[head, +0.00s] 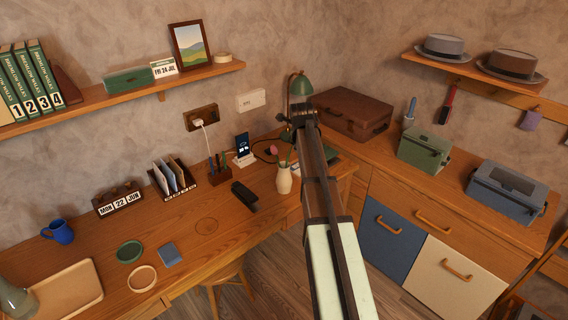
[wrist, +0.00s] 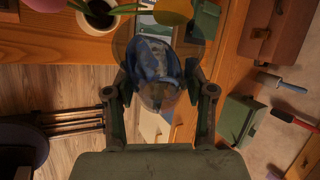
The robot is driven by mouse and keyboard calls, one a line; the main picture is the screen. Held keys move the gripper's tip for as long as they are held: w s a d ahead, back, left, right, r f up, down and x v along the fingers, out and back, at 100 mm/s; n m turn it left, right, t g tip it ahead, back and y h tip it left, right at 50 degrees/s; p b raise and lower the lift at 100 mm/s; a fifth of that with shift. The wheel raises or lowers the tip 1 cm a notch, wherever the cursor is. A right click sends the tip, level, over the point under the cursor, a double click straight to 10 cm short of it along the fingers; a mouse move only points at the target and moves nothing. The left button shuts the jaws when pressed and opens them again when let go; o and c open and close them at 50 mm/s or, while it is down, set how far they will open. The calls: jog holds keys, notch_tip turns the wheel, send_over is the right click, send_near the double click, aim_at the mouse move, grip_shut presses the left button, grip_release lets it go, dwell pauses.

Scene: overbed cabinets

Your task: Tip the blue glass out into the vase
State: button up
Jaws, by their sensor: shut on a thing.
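The cream vase (head: 284,180) stands on the desk with a pink tulip and green leaves in it. In the wrist view, a pale-rimmed dark opening at upper left looks like the vase mouth (wrist: 97,16), with flower heads (wrist: 172,16) at the top edge. My gripper (wrist: 158,88) is shut on the see-through blue glass (wrist: 158,62), which has blue showing inside it. The glass is apart from the vase opening, to its right in the wrist view. In the head view my arm hides the glass, and I cannot tell its tilt.
A green lamp (head: 300,86) and a brown suitcase (head: 350,112) stand behind my arm. A phone on a stand (head: 243,150) and a dark object (head: 244,196) lie left of the vase. A blue mug (head: 60,232) is far left.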

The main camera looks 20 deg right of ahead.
jog(key=shift+f+g+h+p, duration=0.2)
jog(key=shift+g+h+p, duration=0.15)
jog(key=shift+h, duration=0.15)
jog(key=shift+w+a+r+n+g+h+p, duration=0.1)
jog(key=shift+r+n+g+h+p, duration=0.2)
jog(key=shift+p, duration=0.2)
jog(key=shift+r+h+p, duration=0.25)
jog(key=shift+h+p, duration=0.05)
jog(key=shift+p, duration=0.2)
jog(key=shift+w+a+g+p, duration=0.15)
jog(key=shift+g+p, duration=0.2)
jog(key=shift+d+r+n+g+h+p, duration=0.25)
jog(key=shift+d+n+g+h+p, duration=0.1)
jog(key=shift+h+p, duration=0.2)
jog(key=shift+s, duration=0.2)
jog(key=shift+d, duration=0.1)
jog(key=shift+s, duration=0.1)
